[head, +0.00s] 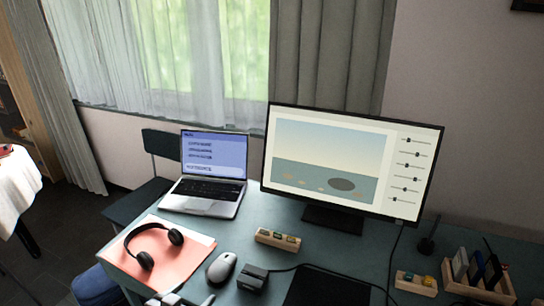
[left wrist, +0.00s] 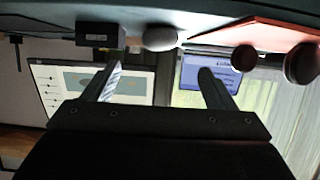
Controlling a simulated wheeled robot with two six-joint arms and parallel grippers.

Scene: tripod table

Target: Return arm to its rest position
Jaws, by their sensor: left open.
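My left gripper (head: 188,299) shows only as grey fingertips at the bottom edge of the head view, by the front of the desk. In the left wrist view, which is upside down, its two fingers (left wrist: 158,76) stand wide apart with nothing between them. The desk (head: 250,222) carries a computer mouse (head: 221,268) and a small dark box (head: 252,278) just beyond and right of the fingertips. Both also show in the wrist view, the mouse (left wrist: 160,38) and the box (left wrist: 98,36). My right gripper is not in view.
Black headphones (head: 146,259) lie on a salmon sheet (head: 186,250) at the left. A laptop (head: 208,180) and a monitor (head: 350,165) stand behind. A wooden holder (head: 277,240), a smaller block (head: 416,285) and an organizer (head: 478,292) are to the right. A dark chair (head: 135,200) stands left.

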